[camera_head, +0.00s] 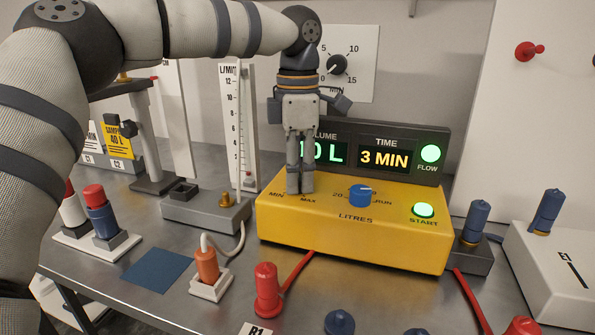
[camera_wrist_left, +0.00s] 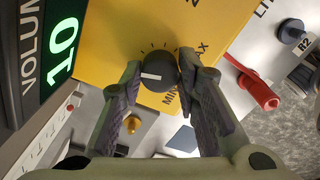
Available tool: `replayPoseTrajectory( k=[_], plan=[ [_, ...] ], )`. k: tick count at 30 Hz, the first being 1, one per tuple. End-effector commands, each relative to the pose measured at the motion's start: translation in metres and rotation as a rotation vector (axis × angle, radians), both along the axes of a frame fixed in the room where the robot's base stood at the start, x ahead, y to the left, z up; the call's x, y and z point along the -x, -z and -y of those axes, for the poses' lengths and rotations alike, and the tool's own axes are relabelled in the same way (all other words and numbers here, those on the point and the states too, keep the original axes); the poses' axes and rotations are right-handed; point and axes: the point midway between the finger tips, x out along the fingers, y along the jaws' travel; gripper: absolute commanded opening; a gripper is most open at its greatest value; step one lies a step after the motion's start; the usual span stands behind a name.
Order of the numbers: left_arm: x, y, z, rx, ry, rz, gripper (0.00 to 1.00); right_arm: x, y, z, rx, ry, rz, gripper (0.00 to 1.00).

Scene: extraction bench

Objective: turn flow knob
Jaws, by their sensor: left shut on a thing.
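The flow knob (camera_wrist_left: 157,72) is a round black knob with a white pointer line, on top of the yellow pump box (camera_head: 350,236) between MIN and MAX marks. My left gripper (camera_head: 300,188) points down at the left part of the box and hides the knob in the head view. In the left wrist view the gripper (camera_wrist_left: 159,78) has one finger on each side of the knob and is shut on it. The white pointer is turned to the left in that view. My right gripper is out of view.
The blue litres knob (camera_head: 361,196) is just right of the gripper. Behind stands the display (camera_head: 400,138), reading 3 MIN, with a lit FLOW lamp. The flow meter tube (camera_head: 241,125) rises close on the left. Red and blue fittings stand around the box.

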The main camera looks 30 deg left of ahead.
Motion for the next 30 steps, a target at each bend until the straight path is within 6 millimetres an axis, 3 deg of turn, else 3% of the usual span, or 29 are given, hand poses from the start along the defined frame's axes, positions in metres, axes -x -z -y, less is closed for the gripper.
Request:
replayPoseTrajectory(
  k=[1, 2, 4, 5, 15, 17, 24, 30],
  plan=[
    [0.000, 0.000, 0.000, 0.001, 0.000, 0.001, 0.01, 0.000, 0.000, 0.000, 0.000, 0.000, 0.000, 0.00],
    [0.000, 0.000, 0.000, 0.001, 0.000, 0.001, 0.31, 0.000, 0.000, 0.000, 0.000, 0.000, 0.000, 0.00],
    [0.000, 0.000, 0.000, 0.001, 0.000, 0.001, 0.47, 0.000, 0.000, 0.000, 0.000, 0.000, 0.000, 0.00],
    [0.000, 0.000, 0.000, 0.001, 0.000, 0.001, 0.49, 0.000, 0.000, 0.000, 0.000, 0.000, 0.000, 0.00],
    [0.000, -0.007, 0.000, -0.001, -0.001, 0.002, 0.49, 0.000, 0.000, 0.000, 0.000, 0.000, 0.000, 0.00],
    [-0.001, -0.018, 0.000, -0.001, -0.001, 0.004, 0.49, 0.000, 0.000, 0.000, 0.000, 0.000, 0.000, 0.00],
    [-0.001, -0.083, 0.001, 0.000, -0.003, 0.005, 0.49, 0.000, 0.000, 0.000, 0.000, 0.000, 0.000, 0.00],
    [-0.001, -0.115, 0.000, 0.000, -0.002, 0.001, 0.49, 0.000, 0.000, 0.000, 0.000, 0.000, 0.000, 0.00]
  ],
)
